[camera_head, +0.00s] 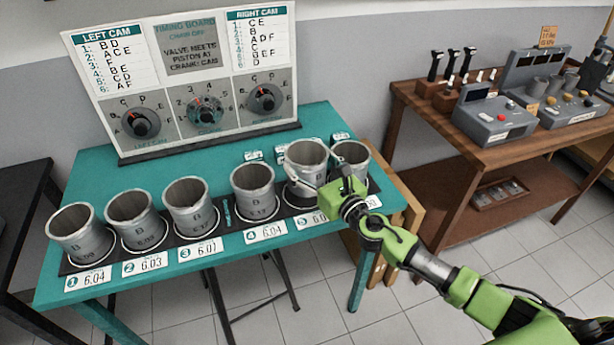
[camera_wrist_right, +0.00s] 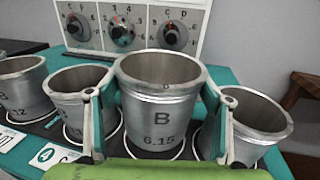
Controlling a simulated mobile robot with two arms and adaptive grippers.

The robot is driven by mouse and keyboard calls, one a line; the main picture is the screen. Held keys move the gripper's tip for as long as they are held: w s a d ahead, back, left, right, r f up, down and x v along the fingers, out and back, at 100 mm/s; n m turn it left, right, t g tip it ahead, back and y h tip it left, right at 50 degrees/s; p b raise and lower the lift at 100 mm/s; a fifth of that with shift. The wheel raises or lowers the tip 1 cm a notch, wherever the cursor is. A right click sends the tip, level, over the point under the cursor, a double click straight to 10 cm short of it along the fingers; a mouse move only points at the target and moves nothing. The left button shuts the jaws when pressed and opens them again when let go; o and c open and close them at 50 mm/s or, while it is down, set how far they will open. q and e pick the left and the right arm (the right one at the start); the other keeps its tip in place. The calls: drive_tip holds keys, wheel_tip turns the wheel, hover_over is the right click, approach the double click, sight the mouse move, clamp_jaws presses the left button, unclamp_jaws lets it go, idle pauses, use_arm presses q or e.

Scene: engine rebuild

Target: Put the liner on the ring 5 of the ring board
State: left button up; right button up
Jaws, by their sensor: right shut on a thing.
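The liner (camera_head: 305,172), a grey metal cylinder marked B 6.15 in the wrist view (camera_wrist_right: 160,112), is held upright in my right gripper (camera_head: 325,190). Its two fingers grip the liner's left and right sides in the wrist view (camera_wrist_right: 157,125). The ring board (camera_head: 220,242) is a black strip along the table's front. The liner is over ring 5, between the ring 4 liner and the rightmost liner. Its rim looks raised above its neighbours. A white ring (camera_wrist_right: 152,149) shows below it; whether they touch is unclear. My left gripper is out of view.
Liners stand on the left rings (camera_head: 80,238), on ring 4 (camera_head: 253,192) and at the right end (camera_head: 352,158), close beside the held one. The teal table (camera_head: 105,170) carries a timing board (camera_head: 185,80) at the back. A brown workbench (camera_head: 440,115) stands at right.

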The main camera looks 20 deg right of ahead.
sight(298, 162)
drive_tip(key=shift+w+a+f, duration=0.1)
drive_tip(key=shift+w+f, duration=0.4)
drive_tip(key=f+b, duration=0.1)
drive_tip(key=f, duration=0.1)
drive_tip(key=f+b, duration=0.1)
drive_tip(key=shift+w+a+f+b, duration=0.1)
drive_tip(key=shift+w+f+b, duration=0.15)
drive_tip(key=shift+b, duration=0.05)
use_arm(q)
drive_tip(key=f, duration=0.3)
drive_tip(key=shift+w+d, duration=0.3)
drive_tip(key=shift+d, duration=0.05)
use_arm(e)
drive_tip(key=shift+f, duration=0.1)
drive_tip(key=shift+f, duration=0.15)
drive_tip(key=o, duration=1.4)
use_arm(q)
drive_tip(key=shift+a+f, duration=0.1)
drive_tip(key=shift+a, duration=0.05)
use_arm(e)
drive_tip(key=shift+o, duration=0.2)
